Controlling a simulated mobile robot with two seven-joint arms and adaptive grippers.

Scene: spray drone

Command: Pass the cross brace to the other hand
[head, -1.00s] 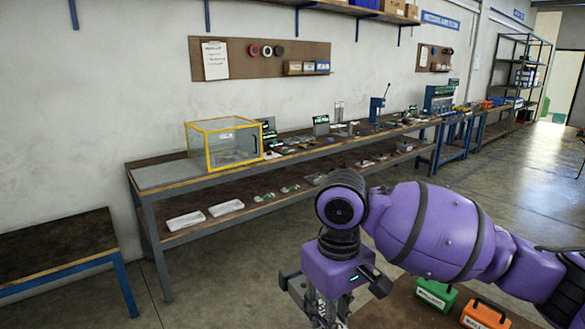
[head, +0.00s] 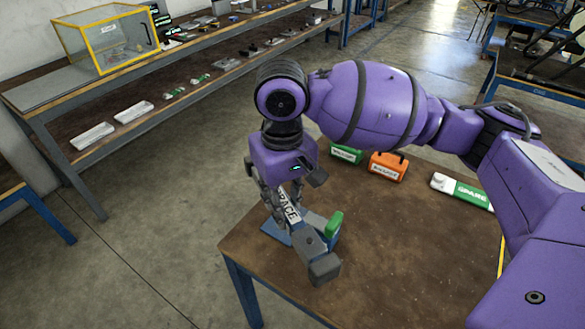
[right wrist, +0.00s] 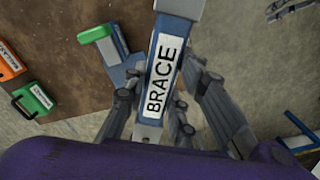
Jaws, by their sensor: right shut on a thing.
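The cross brace (head: 289,210) is a bar with a white label reading BRACE, held in my right gripper (head: 284,200) above the brown table. In the right wrist view the brace (right wrist: 160,80) shows blue sides and a grey end at the top edge, with the fingers of my right gripper (right wrist: 172,110) on both sides of it. In the head view a grey block-like end (head: 324,268) shows below the gripper, toward the camera. My right gripper is shut on the brace.
A blue stand with a green top (head: 334,224) is on the table (head: 400,235) just behind the brace. A green case (head: 346,154), an orange case (head: 387,166) and a SPARE box (head: 463,190) lie farther back. A long bench with a yellow-framed case (head: 105,40) runs along the wall. The table's front is bare.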

